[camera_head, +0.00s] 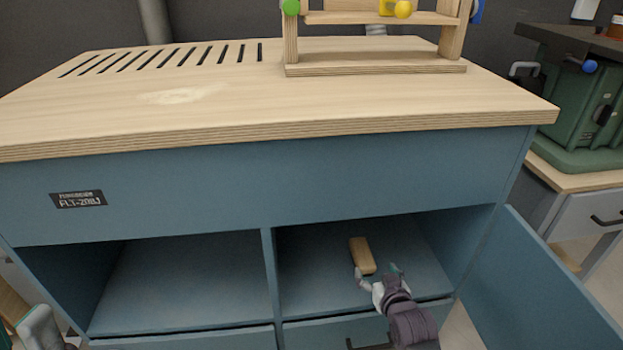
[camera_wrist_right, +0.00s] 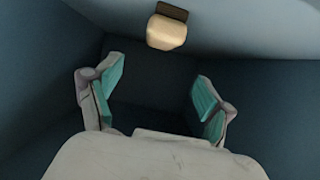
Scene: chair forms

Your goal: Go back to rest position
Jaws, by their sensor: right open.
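My right gripper (camera_head: 378,276) reaches into the right-hand compartment of the blue cabinet (camera_head: 160,190). Its fingers are spread, with nothing between them, as the right wrist view (camera_wrist_right: 155,95) also shows. A small wooden block (camera_head: 362,256) lies on the compartment floor just beyond the fingertips. The block also shows beyond the open fingers in the right wrist view (camera_wrist_right: 167,32). In the head view the block's near end is close to the left finger; I cannot tell whether they touch. A pale part at the lower left edge may be my left arm; no left fingertips show.
The left compartment (camera_head: 185,285) is empty. An open blue door (camera_head: 540,285) stands at right. A wooden frame (camera_head: 375,68) stands on the top. A green machine (camera_head: 580,110) sits on another bench at right.

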